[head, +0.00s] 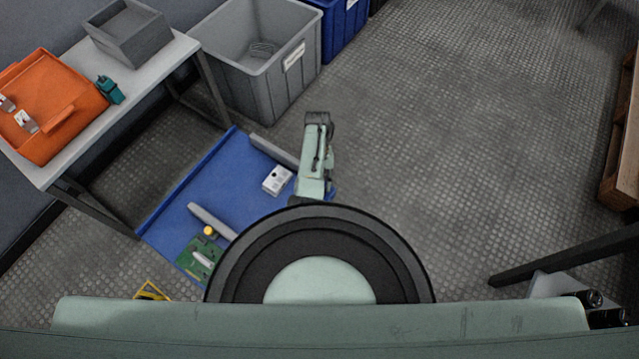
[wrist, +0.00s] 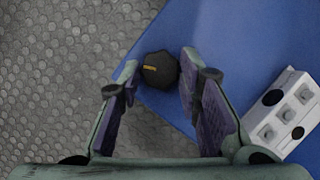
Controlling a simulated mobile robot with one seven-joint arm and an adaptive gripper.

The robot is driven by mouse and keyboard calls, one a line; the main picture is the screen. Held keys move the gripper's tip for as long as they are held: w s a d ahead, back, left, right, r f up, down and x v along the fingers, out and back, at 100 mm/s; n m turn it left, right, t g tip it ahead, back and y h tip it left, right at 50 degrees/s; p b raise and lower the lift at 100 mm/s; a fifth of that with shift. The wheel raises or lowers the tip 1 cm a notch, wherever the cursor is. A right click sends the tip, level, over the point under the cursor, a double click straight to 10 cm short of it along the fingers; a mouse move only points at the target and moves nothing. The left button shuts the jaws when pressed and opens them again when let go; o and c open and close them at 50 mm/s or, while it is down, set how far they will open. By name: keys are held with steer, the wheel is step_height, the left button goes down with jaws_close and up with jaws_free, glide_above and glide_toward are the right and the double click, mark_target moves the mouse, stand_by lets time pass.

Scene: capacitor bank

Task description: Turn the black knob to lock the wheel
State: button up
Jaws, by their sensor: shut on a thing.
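The black knob (wrist: 158,78) shows in the wrist view at the top middle, by the edge of a blue panel. It is round with a notched rim and has a short yellow-orange mark on top. My gripper (wrist: 159,63) has its two fingers on either side of the knob and is shut on it. No wheel can be made out in either view.
The blue panel (head: 233,177) carries a white block (head: 277,181), a green circuit board (head: 200,258) and grey bars. A grey bin (head: 262,85) stands behind it. A table at left holds an orange tray (head: 62,118) and a grey box (head: 128,38). The floor at right is mostly clear.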

steer(key=m, duration=0.1)
steer(key=m+y, duration=0.1)
steer(key=m, duration=0.1)
steer(key=m+y+p, duration=0.1)
steer(key=m, duration=0.1)
steer(key=shift+d, duration=0.25)
steer(key=shift+t, duration=0.3)
steer(key=o, duration=1.1)
steer(key=shift+o, duration=0.2)
steer(key=shift+r, duration=0.1)
steer(key=v, duration=1.1)
steer(key=shift+w+r, duration=0.25)
steer(key=shift+r, duration=0.1)
steer(key=shift+d, duration=0.1)
